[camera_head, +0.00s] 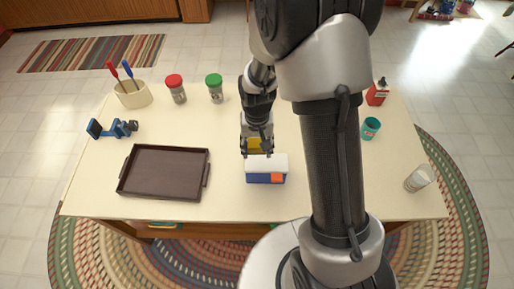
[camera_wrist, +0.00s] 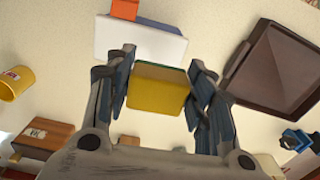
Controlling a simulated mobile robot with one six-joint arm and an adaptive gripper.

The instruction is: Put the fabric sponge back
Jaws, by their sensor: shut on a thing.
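The sponge (camera_head: 254,145) is yellow with a green side. It also shows in the wrist view (camera_wrist: 158,92), where the yellow face is toward the camera. My gripper (camera_head: 257,151) is shut on it, with dark fingers on either side in the wrist view (camera_wrist: 163,82). The sponge is at the table's middle, just behind a white and blue box with an orange patch (camera_head: 266,169). The box's white face also shows in the wrist view (camera_wrist: 140,42). I cannot tell whether the sponge touches the box or the table.
A dark tray (camera_head: 163,171) lies left of the box. Two jars, red-lidded (camera_head: 175,88) and green-lidded (camera_head: 214,88), stand behind. A utensil crock (camera_head: 132,94) and blue tool (camera_head: 113,128) are at left. A teal cup (camera_head: 371,128), glass (camera_head: 418,179) and red bottle (camera_head: 378,92) are at right.

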